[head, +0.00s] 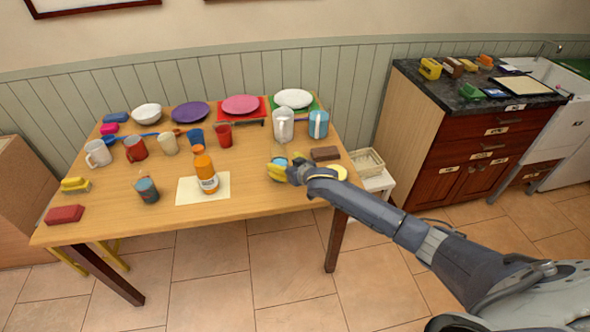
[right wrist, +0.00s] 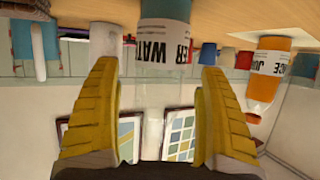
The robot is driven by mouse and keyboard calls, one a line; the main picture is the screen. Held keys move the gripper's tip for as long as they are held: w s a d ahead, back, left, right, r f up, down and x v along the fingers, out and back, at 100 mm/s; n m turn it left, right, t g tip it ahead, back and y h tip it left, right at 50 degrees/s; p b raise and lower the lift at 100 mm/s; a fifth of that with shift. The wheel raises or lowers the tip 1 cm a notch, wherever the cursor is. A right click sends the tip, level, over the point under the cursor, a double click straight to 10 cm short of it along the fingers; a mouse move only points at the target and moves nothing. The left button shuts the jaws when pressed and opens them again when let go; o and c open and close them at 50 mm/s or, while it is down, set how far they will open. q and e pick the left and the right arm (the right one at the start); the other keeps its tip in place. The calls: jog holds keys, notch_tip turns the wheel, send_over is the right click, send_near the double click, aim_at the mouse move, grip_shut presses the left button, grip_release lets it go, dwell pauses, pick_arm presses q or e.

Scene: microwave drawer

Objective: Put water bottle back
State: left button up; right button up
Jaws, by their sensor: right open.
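The water bottle (right wrist: 165,42), with a teal part, a white WATER label and a clear upper part, shows upside down in the right wrist view. It stands between the two yellow fingers of my right gripper (right wrist: 160,110), with a gap on each side. In the head view, my right gripper (head: 281,172) is low over the right front of the wooden table, open, and hides much of the bottle. My left gripper is not in view.
An orange juice bottle (head: 207,183) stands on a cream mat (head: 187,191) to the left. Several cups and plates fill the back. The table's front middle (head: 150,222) is clear.

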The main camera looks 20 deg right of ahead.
jog(key=v, duration=0.9)
jog(key=shift+n+y, duration=0.4)
jog(key=s+a+f, duration=0.1)
jog(key=a, duration=0.1)
jog(key=s+a+f, duration=0.2)
jog(key=shift+s+a+f, duration=0.15)
jog(key=shift+a, duration=0.05)
jog(key=s+d+f+g+h, duration=0.1)
jog(key=s+d+f+g, duration=0.1)
jog(key=s+f, duration=0.8)
jog(key=s+d+f+g+h, duration=0.1)
jog(key=s+f, duration=0.3)
jog(key=f, duration=1.2)
jog(key=s+d+f+g+h, duration=0.15)
jog(key=s+f, duration=0.55)
jog(key=f, duration=0.7)
jog(key=s+f+g, duration=0.2)
jog(key=s+f, duration=0.3)
jog(key=s, duration=0.7)
jog(key=s+f+g, duration=0.2)
jog(key=s+f, duration=0.4)
jog(key=s, duration=0.7)
jog(key=s+f+g, duration=0.3)
jog(key=s+f, duration=0.3)
jog(key=s, duration=0.6)
jog(key=shift+s+d, duration=0.3)
jog(key=shift+d, duration=0.1)
